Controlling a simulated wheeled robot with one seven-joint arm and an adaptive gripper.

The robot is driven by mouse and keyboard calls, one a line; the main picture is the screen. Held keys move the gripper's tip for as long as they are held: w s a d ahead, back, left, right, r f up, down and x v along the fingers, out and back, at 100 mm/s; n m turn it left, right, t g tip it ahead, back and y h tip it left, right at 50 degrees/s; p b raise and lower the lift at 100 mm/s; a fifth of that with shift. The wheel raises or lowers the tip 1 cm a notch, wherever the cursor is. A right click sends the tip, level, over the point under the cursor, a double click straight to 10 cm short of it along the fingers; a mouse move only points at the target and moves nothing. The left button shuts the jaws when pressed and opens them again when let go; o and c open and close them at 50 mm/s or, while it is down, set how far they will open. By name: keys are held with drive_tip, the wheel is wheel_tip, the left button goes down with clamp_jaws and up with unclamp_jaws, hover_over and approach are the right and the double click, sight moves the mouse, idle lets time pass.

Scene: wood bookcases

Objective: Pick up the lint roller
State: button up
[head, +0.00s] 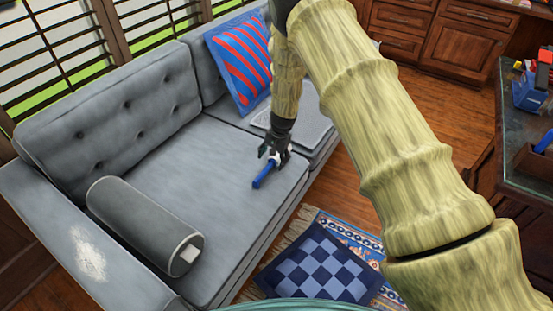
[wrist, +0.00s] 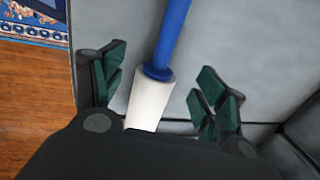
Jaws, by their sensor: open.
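The lint roller (head: 265,174) lies on the seat of the grey sofa (head: 225,150), with its blue handle toward the front of the seat. In the wrist view the lint roller (wrist: 152,98) shows a blue handle and a white roller head. My gripper (head: 274,151) is right over its head end. In the wrist view my gripper (wrist: 160,85) is open, with one finger on each side of the white head and gaps to both. The near end of the white head is hidden behind the gripper body.
A grey bolster (head: 140,222) lies on the sofa's left part. A red and blue striped cushion (head: 240,58) leans at the back, near a grey laptop-like item (head: 300,122). A blue checkered cushion (head: 318,268) lies on the floor rug. A dark counter (head: 515,130) stands at right.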

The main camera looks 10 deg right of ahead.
sight(272, 162)
drive_tip(key=shift+s+a+f, duration=0.15)
drive_tip(key=shift+f, duration=0.45)
drive_tip(key=shift+w+f, duration=0.25)
drive_tip(key=shift+f, duration=0.7)
drive_tip(key=shift+r, duration=0.2)
drive_tip(key=c, duration=1.2)
drive_tip(key=shift+o, duration=0.2)
drive_tip(key=shift+r, duration=0.45)
drive_tip(key=r, duration=0.2)
drive_tip(key=shift+s+r, duration=0.35)
drive_tip(key=shift+s, duration=0.05)
drive_tip(key=s, duration=0.5)
drive_tip(key=s+a+r, duration=0.1)
drive_tip(key=s, duration=0.4)
drive_tip(key=s+a+p, duration=0.1)
drive_tip(key=s, duration=0.4)
drive_tip(key=shift+s+a+r, duration=0.1)
drive_tip(key=shift+a+r, duration=0.05)
